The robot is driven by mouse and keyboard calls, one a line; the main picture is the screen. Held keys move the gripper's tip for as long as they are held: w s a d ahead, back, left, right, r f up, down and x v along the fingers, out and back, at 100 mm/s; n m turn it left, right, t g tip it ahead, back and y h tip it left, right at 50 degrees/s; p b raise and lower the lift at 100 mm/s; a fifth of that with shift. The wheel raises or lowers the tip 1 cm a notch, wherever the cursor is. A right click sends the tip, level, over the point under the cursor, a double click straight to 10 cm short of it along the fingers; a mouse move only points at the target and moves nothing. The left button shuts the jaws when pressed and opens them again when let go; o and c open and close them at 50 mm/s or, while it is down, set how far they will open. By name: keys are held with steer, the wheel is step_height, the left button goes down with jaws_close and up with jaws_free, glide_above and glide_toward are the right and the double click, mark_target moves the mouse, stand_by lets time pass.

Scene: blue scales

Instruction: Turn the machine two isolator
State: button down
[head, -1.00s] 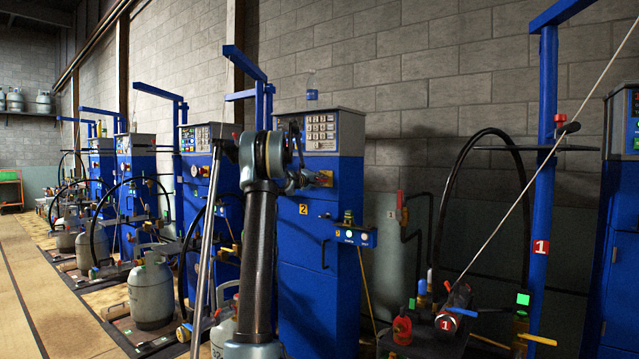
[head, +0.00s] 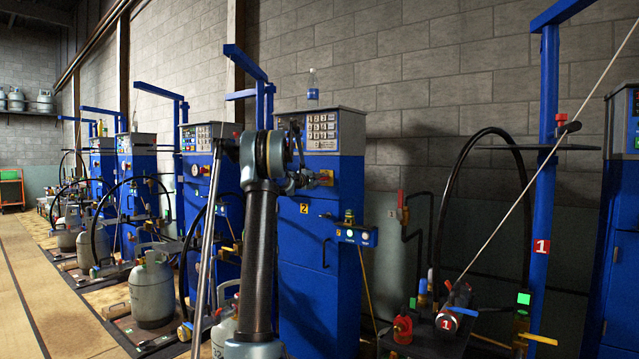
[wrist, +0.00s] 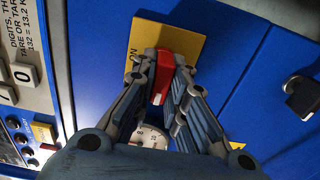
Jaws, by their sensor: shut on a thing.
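Machine two is the blue cabinet (head: 318,245) with a yellow "2" label, right of centre in the head view. Its isolator is a red handle (wrist: 164,68) on a yellow plate (wrist: 190,42) in the wrist view. My gripper (wrist: 160,82) is shut on the red handle, one finger on each side. The word ON shows on the plate beside the handle. A small round white dial (wrist: 150,137) is partly hidden behind the fingers.
A keypad panel (head: 322,128) sits above the isolator, with a bottle (head: 312,86) on the cabinet's top. A padlock-like dark latch (wrist: 303,97) is at the right in the wrist view. Hoses and gas cylinders (head: 151,290) stand to the left. The aisle floor (head: 40,300) is clear.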

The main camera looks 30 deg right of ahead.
steer(key=shift+w+a+f, duration=0.1)
steer(key=shift+w+a, duration=0.05)
steer(key=c, duration=1.6)
jaws_free()
steer(key=v, duration=1.2)
steer(key=shift+f, duration=0.1)
